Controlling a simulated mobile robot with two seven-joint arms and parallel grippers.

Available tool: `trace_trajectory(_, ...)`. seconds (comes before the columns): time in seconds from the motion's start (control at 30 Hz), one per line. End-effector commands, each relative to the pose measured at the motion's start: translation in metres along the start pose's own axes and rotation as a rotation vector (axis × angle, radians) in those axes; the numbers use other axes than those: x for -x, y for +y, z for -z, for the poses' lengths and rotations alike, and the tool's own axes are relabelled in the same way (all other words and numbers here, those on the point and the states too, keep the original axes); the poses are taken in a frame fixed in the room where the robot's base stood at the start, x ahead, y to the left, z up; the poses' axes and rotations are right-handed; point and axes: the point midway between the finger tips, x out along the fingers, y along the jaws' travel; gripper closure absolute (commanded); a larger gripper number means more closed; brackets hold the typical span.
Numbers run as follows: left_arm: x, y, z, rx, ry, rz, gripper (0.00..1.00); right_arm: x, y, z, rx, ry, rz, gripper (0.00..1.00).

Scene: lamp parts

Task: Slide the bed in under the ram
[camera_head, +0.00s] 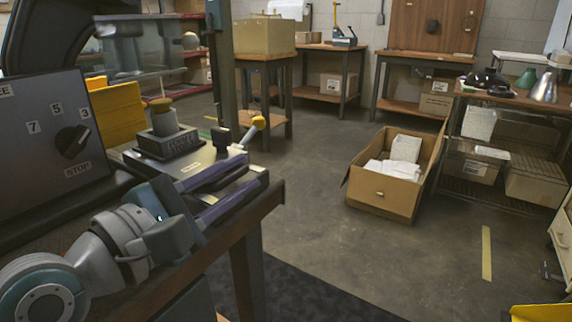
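The bed (190,158) is a flat metal slide at the front of the machine on the left bench. It carries a dark labelled block (168,143) with a pale upright cylinder with a greenish top (163,115). My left gripper (254,173) lies along the bed's near right side. Its two purple fingers are apart, with part of the slide showing between them. I cannot tell whether they touch it. I cannot make out the ram clearly. My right gripper is not in view.
A dial panel (45,140) stands left of the bed, with a clear guard (140,48) and a dark post (220,70) behind. An open carton (383,198) sits on the floor. Shelves and tables line the back and right. The middle floor is clear.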

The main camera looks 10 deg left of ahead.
Motion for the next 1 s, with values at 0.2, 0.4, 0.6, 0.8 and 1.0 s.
trace_trajectory(0.2,0.0,0.001,-0.001,-0.001,-0.002,-0.003,0.54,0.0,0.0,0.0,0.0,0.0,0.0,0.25)
trace_trajectory(0.4,0.002,0.002,-0.001,-0.002,-0.002,-0.005,0.54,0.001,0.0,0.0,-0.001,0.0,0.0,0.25)
trace_trajectory(0.6,0.028,0.002,-0.002,-0.003,-0.001,-0.001,0.54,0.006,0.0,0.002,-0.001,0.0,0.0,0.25)
trace_trajectory(0.8,0.068,0.001,0.0,-0.004,0.0,0.001,0.54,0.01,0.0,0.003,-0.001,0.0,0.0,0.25)
trace_trajectory(1.0,0.093,0.0,0.0,-0.003,0.0,-0.001,0.54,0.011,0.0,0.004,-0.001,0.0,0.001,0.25)
